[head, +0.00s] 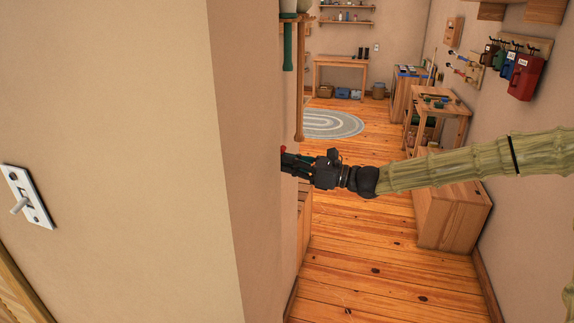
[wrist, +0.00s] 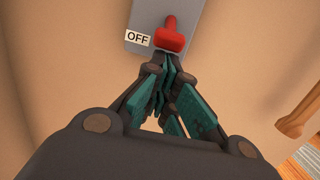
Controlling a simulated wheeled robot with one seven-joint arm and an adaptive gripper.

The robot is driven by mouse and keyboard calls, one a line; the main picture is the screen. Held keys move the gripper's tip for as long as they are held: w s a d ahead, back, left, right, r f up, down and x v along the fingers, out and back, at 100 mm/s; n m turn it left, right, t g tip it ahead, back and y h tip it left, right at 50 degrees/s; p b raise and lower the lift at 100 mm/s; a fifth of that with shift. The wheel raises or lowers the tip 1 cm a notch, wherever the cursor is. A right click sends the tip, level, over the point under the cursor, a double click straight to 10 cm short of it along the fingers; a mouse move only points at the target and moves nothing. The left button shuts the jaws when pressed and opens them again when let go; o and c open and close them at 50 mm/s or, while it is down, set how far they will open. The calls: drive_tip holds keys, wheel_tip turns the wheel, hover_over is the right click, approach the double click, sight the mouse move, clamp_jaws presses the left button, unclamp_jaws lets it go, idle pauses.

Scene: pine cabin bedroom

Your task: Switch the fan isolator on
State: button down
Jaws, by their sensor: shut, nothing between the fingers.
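The fan isolator shows in the wrist view as a grey plate (wrist: 194,15) on the beige wall, with a red handle (wrist: 172,38) on it. A white label reading "OFF" (wrist: 138,39) sits at the plate's left edge, beside the handle. My gripper (wrist: 168,62) is shut and empty, its teal-padded fingertips just below the red handle; I cannot tell whether they touch it. In the head view my gripper (head: 286,163) reaches left to the wall past the corner, with a bit of red at its tips. The plate is hidden there by the corner.
A wall corner (head: 226,160) stands close on the left. A white plate with a lever (head: 28,197) is on the near wall. A wooden bench (head: 447,210) lines the right wall under hanging bags (head: 526,77). The plank floor (head: 360,250) between is clear.

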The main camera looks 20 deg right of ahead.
drive_tip(key=shift+r+p, duration=0.15)
drive_tip(key=shift+p, duration=0.2)
drive_tip(key=shift+s+g+h+p, duration=0.1)
drive_tip(key=shift+g+h+p, duration=0.25)
drive_tip(key=shift+p, duration=0.2)
